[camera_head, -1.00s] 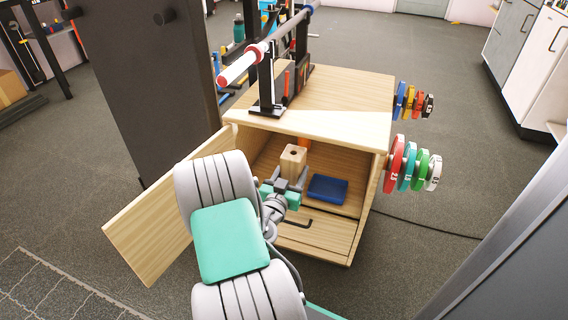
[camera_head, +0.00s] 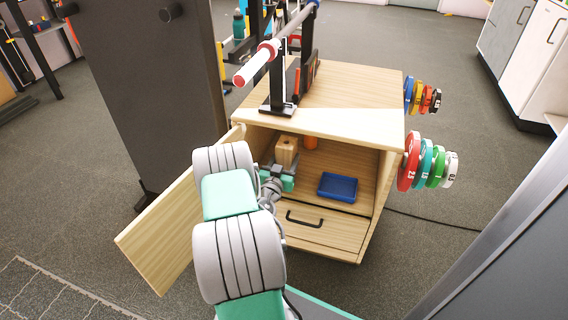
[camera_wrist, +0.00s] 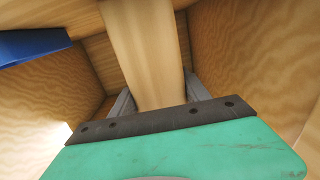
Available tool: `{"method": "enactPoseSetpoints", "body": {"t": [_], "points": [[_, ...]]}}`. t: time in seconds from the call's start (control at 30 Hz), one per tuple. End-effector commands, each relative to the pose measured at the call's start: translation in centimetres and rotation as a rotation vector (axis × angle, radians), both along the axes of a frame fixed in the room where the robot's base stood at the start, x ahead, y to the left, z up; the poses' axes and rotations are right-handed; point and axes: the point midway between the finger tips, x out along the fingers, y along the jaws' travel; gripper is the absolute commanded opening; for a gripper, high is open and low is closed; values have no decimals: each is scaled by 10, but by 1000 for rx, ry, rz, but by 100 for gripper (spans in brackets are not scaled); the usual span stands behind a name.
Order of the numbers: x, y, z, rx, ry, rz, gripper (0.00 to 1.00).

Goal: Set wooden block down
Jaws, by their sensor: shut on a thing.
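My gripper (camera_head: 279,170) reaches into the compartment and is shut on the block. In the wrist view the block (camera_wrist: 143,50) stands between the two grey fingers (camera_wrist: 158,98). Its lower end is hidden, so I cannot tell whether it touches the compartment floor.
A blue tray (camera_head: 338,187) lies on the compartment floor right of the block. An orange object (camera_head: 310,143) stands behind. The open cabinet door (camera_head: 165,235) is on the left. Weight plates (camera_head: 410,160) hang on the right side. A barbell rack (camera_head: 277,85) stands on top.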

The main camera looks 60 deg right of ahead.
Motion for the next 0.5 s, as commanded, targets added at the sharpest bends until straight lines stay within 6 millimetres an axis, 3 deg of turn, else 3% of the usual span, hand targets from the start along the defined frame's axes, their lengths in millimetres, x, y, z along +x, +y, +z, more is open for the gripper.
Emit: {"method": "enactPoseSetpoints", "body": {"t": [0.37,0.4,0.5], "points": [[1,-3,-2,-5,-2,-1,0],[1,-3,-4,-3,-1,-1,55],[1,-3,-4,-3,-1,-1,63]]}}
